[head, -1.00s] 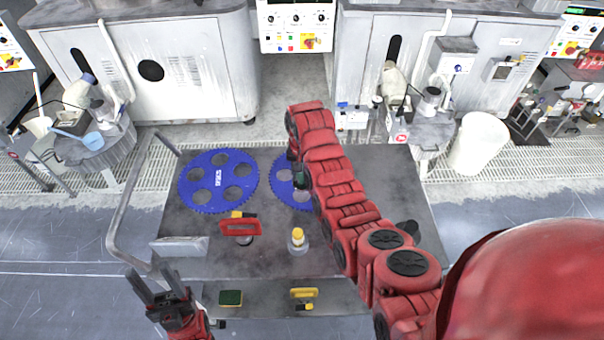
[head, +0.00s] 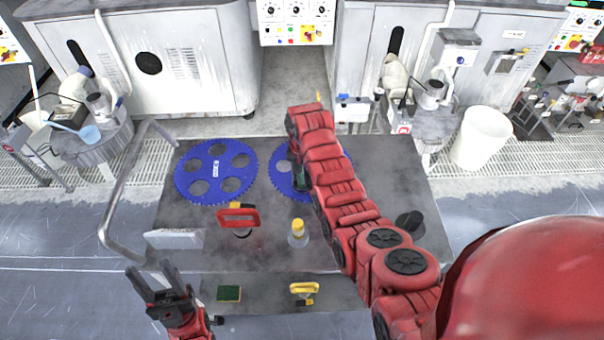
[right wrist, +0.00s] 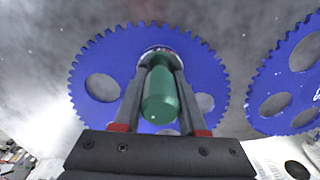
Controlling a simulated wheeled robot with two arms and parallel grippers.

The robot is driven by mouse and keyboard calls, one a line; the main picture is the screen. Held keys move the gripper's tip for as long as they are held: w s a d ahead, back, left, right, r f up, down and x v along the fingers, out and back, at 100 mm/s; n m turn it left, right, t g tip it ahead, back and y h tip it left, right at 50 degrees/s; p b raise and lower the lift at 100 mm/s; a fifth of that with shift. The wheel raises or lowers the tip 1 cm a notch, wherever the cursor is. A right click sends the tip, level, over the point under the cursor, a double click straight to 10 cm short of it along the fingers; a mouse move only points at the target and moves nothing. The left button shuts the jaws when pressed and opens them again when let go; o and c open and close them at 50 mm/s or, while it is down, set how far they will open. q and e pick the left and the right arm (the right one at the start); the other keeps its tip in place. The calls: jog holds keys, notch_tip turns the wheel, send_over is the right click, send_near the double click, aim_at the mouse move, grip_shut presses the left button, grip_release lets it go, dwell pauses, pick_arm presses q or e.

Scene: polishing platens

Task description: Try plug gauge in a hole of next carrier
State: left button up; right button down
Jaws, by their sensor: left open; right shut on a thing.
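My right gripper (right wrist: 160,62) is shut on the green plug gauge (right wrist: 161,96). In the right wrist view the gauge's far end lies over the top part of a blue toothed carrier (right wrist: 80,65), where a pale metal ring shows. I cannot tell whether the tip is inside a hole. In the head view this carrier (head: 281,183) is partly hidden by my right arm, and a little of the green gauge shows beside it. The other blue carrier (head: 217,171) lies flat to its left, with several holes. My left gripper (head: 160,287) is open and empty at the lower left.
On the grey table (head: 370,160) stand a red-handled tool (head: 238,215) and a yellow-capped bottle (head: 298,234). A green sponge (head: 229,293) and yellow-handled tool (head: 304,290) lie on the lower front shelf. A metal rail (head: 115,195) runs along the left. A white bin (head: 481,137) stands at right.

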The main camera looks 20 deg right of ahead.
jog(key=shift+f, duration=0.4)
dwell(0.5)
jog(key=shift+c, duration=1.9)
grip_release()
jog(key=shift+b, duration=0.3)
jog(key=shift+r+b, duration=0.3)
jog(key=shift+r, duration=0.25)
jog(key=shift+r+b, duration=0.35)
jog(key=shift+r, duration=0.45)
notch_tip(320, 180, up, 3)
jog(key=shift+p, duration=0.9)
notch_tip(320, 180, up, 10)
jog(key=p, duration=0.8)
jog(key=shift+s+f, duration=0.1)
jog(key=shift+f, duration=0.05)
jog(key=shift+r, duration=0.95)
